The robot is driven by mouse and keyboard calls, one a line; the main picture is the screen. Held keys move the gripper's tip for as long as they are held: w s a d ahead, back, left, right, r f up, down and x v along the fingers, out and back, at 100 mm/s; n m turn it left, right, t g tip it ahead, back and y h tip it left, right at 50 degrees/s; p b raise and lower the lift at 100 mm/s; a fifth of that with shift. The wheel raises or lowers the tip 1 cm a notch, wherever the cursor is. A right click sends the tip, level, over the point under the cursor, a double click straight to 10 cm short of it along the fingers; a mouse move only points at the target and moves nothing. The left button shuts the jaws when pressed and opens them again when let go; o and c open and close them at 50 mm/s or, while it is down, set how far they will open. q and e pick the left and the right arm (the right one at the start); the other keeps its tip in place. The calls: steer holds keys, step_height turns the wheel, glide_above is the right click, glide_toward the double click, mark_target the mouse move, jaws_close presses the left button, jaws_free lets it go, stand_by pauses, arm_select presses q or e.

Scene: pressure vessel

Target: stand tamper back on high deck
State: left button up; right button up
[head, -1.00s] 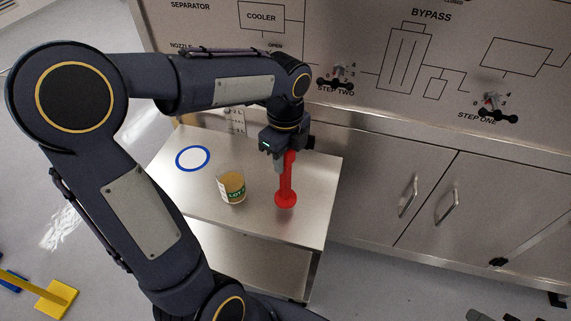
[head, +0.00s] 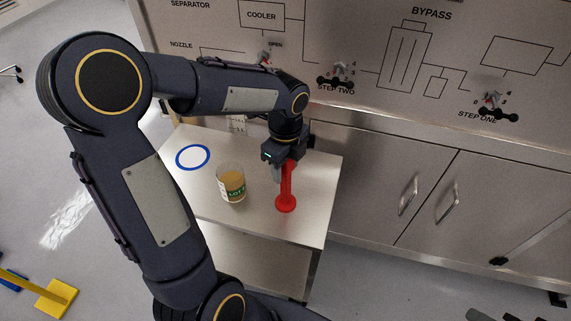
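The red tamper (head: 286,203) is upright, with its round foot down, at the right part of the steel deck (head: 255,225). My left gripper (head: 283,172) is above the deck, pointing down and shut on the tamper's upper handle. One grey finger shows at the handle's left side; the other is hidden. The foot is at or just above the deck surface; I cannot tell whether it touches. My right gripper is not in view.
A clear cup with tan contents and a green label (head: 231,184) stands left of the tamper. A blue ring mark (head: 193,157) lies empty at the deck's back left. A lower shelf (head: 260,262) is beneath. Behind is a panel with small valve handles (head: 338,75).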

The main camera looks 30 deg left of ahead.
arm_select(q)
steer(key=shift+o, duration=0.3)
step_height(320, 180, up, 12)
steer(key=shift+r+p, duration=0.1)
steer(key=shift+p, duration=0.25)
steer(key=s+d+f+n+t+h, duration=0.2)
steer(key=s+n, duration=0.6)
steer(key=n, duration=0.2)
steer(key=s+d+f+n+t+h, duration=0.1)
steer(key=s+d+f+n+t, duration=0.1)
steer(key=s+n, duration=0.7)
steer(key=f+n+t, duration=0.1)
steer(key=n, duration=0.1)
steer(key=shift+n+t+h, duration=0.3)
steer(key=shift+h, duration=0.1)
